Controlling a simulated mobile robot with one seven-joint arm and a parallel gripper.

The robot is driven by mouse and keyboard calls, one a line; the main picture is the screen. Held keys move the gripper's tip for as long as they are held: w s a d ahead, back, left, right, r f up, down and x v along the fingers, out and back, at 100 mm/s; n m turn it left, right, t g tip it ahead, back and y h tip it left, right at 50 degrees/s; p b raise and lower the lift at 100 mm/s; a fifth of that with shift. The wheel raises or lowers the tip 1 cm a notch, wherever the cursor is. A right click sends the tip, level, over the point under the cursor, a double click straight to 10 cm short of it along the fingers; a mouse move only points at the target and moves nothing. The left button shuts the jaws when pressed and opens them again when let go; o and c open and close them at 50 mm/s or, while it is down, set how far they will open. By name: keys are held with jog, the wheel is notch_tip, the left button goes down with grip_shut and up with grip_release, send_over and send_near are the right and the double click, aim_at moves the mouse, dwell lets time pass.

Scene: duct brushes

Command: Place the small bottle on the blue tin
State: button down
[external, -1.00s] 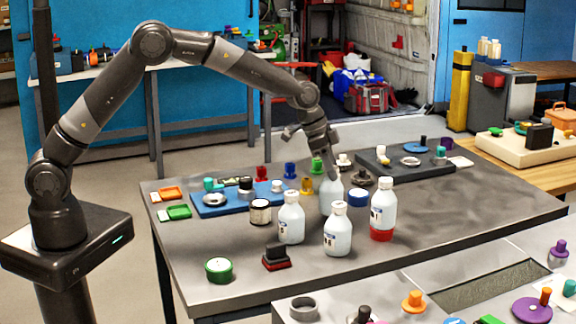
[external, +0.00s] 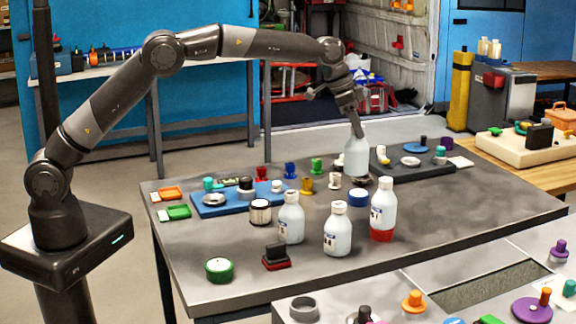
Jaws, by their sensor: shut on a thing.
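My gripper (external: 357,132) is shut on the top of a small white bottle (external: 356,158) and holds it upright above the table. The blue tin (external: 358,198) is short and round and stands on the table below the bottle in the picture. A gap shows between the bottle's base and the tin; whether the bottle is straight over it I cannot tell. The fingertips are small and partly hidden at the bottle's cap.
Similar bottles stand nearby: one at left (external: 291,220), one in front (external: 337,232), and one on a red tin (external: 381,234) at right. A dark tray (external: 430,168) lies behind and a blue tray (external: 212,206) at left. The table's right side is clear.

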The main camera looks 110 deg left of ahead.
jog(key=s+a+f, duration=0.1)
jog(key=a+f, duration=0.9)
jog(key=shift+s+a+f, duration=0.2)
jog(key=shift+s+a, duration=0.05)
jog(key=shift+s, duration=0.05)
jog(key=shift+f, duration=0.15)
jog(key=c, duration=1)
grip_release()
jog(key=shift+c, duration=0.2)
jog(key=v, duration=1.2)
